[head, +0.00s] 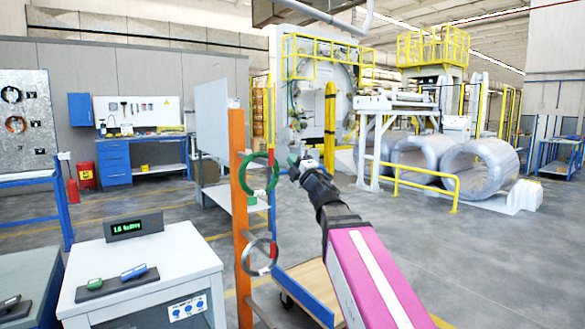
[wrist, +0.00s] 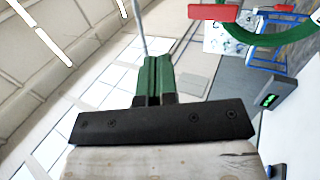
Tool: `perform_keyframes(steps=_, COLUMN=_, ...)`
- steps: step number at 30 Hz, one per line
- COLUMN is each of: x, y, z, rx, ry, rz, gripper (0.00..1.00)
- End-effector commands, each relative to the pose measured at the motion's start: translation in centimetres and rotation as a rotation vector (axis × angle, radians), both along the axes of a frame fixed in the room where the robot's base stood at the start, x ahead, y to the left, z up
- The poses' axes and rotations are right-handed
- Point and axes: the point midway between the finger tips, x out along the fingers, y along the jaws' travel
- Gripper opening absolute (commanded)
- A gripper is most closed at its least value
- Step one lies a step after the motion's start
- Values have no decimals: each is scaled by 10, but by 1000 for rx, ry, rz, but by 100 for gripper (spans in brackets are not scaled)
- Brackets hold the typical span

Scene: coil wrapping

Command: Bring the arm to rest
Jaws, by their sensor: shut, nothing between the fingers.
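My arm, pink with black joints, reaches up from the lower right of the head view. My gripper (head: 296,160) is at its end, raised in the air just right of the orange post (head: 239,215). In the wrist view the green fingers of my gripper (wrist: 154,62) are together, with nothing between them. A green coil (head: 246,188) hangs on the post, left of my gripper and apart from it in the picture. Part of the green coil (wrist: 285,35) shows at the top right of the wrist view, near a red piece (wrist: 213,12).
A grey coil (head: 246,262) hangs lower on the post. A white cabinet (head: 150,270) with a green-lit display (head: 133,226) stands at the lower left. A wooden-topped cart (head: 312,285) is below my arm.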

Motion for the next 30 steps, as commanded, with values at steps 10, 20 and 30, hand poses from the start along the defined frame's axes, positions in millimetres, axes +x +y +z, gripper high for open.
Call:
perform_keyframes(steps=10, x=44, y=-70, z=-122, rx=286, ry=421, rz=-237, gripper=0)
perform_keyframes(steps=20, x=29, y=-145, z=-317, rx=653, ry=1011, rz=-576, gripper=0)
perform_keyframes(steps=30, x=-76, y=-173, z=-497, rx=965, ry=1634, rz=-960, gripper=0)
